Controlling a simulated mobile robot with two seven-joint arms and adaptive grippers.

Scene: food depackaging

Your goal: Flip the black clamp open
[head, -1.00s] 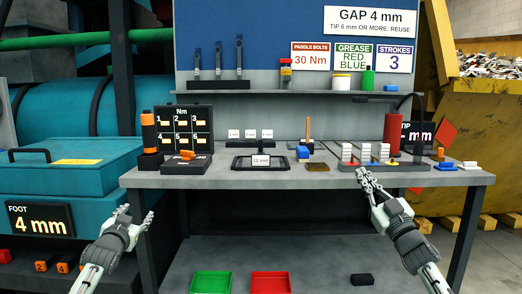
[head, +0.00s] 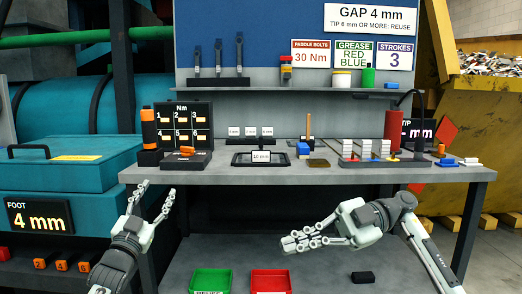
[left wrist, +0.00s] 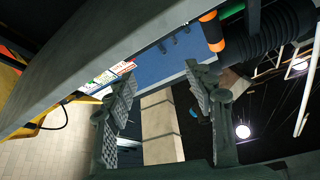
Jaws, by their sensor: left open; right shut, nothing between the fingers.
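I cannot single out the black clamp with certainty. A black arm-like fixture (head: 408,98) stands behind the red cylinder (head: 394,128) at the right of the bench, and it is too small to tell whether it is a clamp. My left gripper (head: 154,192) is open and empty, pointing up just in front of the bench's left front edge. Its spread fingers also show in the left wrist view (left wrist: 158,78), with nothing between them. My right gripper (head: 287,244) is shut and empty, pointing left below the bench top, in front of the lower shelf.
The grey bench (head: 230,178) has a clear front strip. On it stand an orange-and-black tool (head: 148,130), a black Nm case (head: 184,120), a black tray (head: 240,160) and a rack of white blocks (head: 350,160). Green (head: 211,280) and red bins (head: 270,280) and a black block (head: 362,277) are on the shelf below.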

